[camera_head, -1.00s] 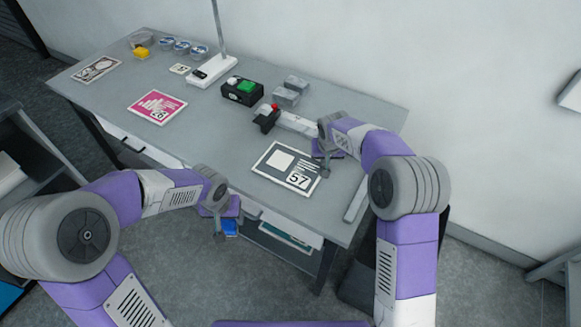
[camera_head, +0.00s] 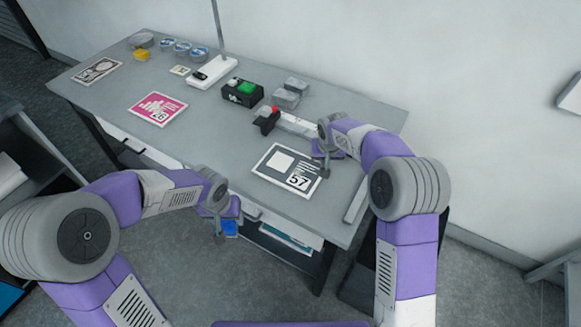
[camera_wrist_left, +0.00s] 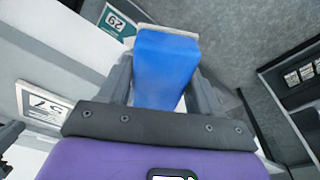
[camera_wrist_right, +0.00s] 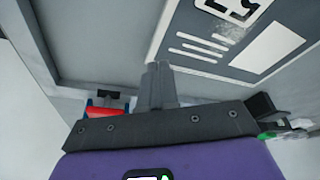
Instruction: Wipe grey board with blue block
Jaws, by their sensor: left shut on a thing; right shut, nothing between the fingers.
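The grey board (camera_head: 287,170), with a white rim, a white square and the number 57, lies flat near the table's front edge. It also shows in the right wrist view (camera_wrist_right: 203,64), with a pale smudge near its number. My left gripper (camera_head: 225,234) is shut on the blue block (camera_wrist_left: 163,66) and holds it in front of the table's front edge, left of and below the board. A pale layer covers the block's far end. My right gripper (camera_wrist_right: 158,84) is shut and empty, above the board's right side.
A pink sign (camera_head: 157,108) lies to the left on the table (camera_head: 215,135). Behind the board stand a red-knobbed device (camera_head: 268,118), a black box with a green button (camera_head: 242,92) and grey blocks (camera_head: 287,97). An open shelf (camera_head: 285,243) sits under the front edge.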

